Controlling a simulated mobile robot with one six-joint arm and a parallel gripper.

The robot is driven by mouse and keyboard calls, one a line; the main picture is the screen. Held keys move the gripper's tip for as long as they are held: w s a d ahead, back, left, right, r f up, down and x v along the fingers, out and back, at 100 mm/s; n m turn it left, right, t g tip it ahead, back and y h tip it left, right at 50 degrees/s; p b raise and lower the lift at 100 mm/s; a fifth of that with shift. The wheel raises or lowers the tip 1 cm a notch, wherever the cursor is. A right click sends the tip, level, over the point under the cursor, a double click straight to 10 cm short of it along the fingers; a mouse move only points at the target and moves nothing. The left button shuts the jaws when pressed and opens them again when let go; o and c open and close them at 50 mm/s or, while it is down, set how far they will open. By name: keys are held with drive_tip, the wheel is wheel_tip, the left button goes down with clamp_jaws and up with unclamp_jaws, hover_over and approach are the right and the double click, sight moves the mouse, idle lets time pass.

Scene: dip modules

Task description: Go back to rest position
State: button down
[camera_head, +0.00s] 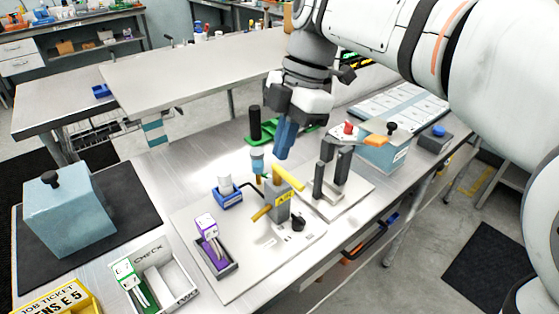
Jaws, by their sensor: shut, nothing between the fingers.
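My gripper (284,140) points down over the middle of the bench, with its blue fingers together and nothing seen between them. It hangs just above and behind the yellow-handled fixture (278,200) on the white board (305,246). In this view the fingertips overlap the area behind the yellow handle; whether they touch anything cannot be told. My white and grey arm reaches in from the upper right.
A purple-and-white module (207,228) stands in a dark holder. A blue holder (227,198), a grey fixture (333,168), a CHECK tray (182,286), a light-blue box at left (62,217) and another at right (382,154) stand around. The rear table (190,72) is mostly clear.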

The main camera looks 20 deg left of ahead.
drive_tip(key=shift+w+r, duration=0.1)
drive_tip(key=shift+r, duration=0.2)
drive_tip(key=shift+d, duration=0.1)
